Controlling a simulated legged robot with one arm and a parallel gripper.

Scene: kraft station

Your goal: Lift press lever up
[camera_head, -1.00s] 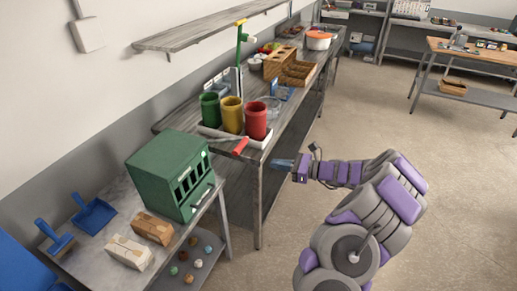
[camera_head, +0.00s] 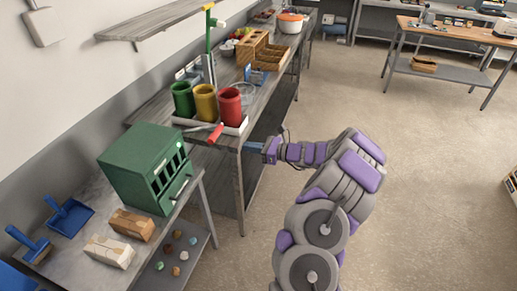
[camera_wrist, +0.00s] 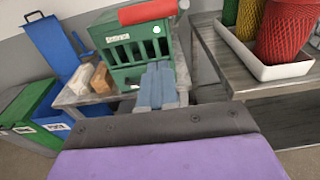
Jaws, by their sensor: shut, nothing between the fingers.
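The press lever appears to be the red handle (camera_head: 216,133) on a grey bar, which slants down in front of the tray of cups. In the wrist view a red cylinder (camera_wrist: 147,12), likely the same handle, crosses the top, in front of the green box's upper edge. Where the bar attaches is not clear. My gripper (camera_head: 268,150) is to the right of the handle and a little lower in the picture, apart from it. In the wrist view its blue-grey fingers (camera_wrist: 158,82) are together and empty, pointing toward the green slotted box (camera_wrist: 130,45).
The green box (camera_head: 145,165) stands on a low bench with brown and pale blocks, a blue dustpan (camera_head: 70,215) and a brush. Green, yellow and red cups stand in a white tray (camera_head: 238,129) on the long table. Open floor lies to the right.

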